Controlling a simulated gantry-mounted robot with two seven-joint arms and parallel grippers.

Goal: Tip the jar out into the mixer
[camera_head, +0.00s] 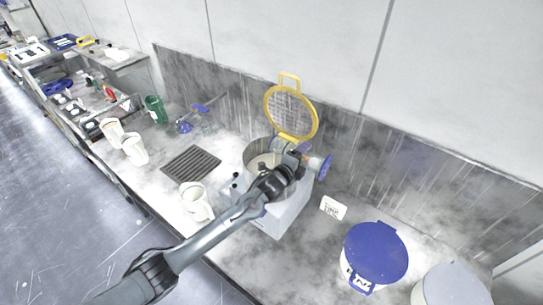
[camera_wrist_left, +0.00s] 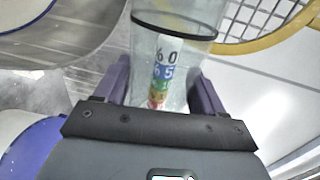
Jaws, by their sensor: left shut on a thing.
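The mixer (camera_head: 283,215) is a pale grey box with a round metal bowl, whose yellow mesh guard (camera_head: 291,112) stands raised at the back. Some cream-coloured material (camera_head: 262,160) shows in the bowl. My left gripper (camera_head: 303,160) is over the bowl's right side, shut on a clear jar. In the left wrist view the jar (camera_wrist_left: 175,60) sits between the purple fingers (camera_wrist_left: 160,85), with a dark band and a coloured number label. In the head view the jar looks tipped sideways, with a blue end at the right; its mouth and contents are hard to make out.
White cups (camera_head: 195,201) and a dark slotted mat (camera_head: 191,163) lie left of the mixer. A small white label card (camera_head: 333,207) and a blue-lidded tub (camera_head: 375,255) stand right. A wall backs the bench. Beyond the cups stands a green container (camera_head: 156,109).

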